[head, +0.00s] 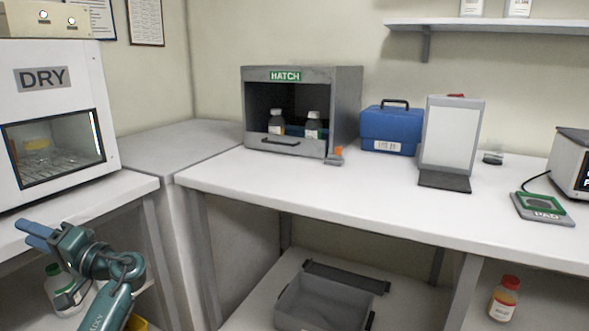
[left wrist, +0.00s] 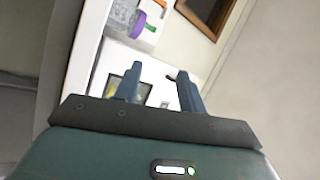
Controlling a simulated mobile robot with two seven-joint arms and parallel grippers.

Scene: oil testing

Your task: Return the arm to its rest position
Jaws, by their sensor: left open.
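My left gripper (head: 36,235) is at the lower left of the head view, in front of the counter that bears the white DRY cabinet (head: 88,84). Its blue fingers point left and hold nothing. In the left wrist view the two fingers of the left gripper (left wrist: 158,92) stand apart with an empty gap between them. Part of my left arm shows below the gripper in the head view. My right gripper does not show in either view.
A grey HATCH box (head: 350,105) with bottles inside, a blue case (head: 391,129), a white panel (head: 452,135) and a green-topped PAD (head: 541,208) stand on the white counter (head: 300,190). A grey bin (head: 320,306) sits below. A bottle (head: 55,283) stands close to my left arm.

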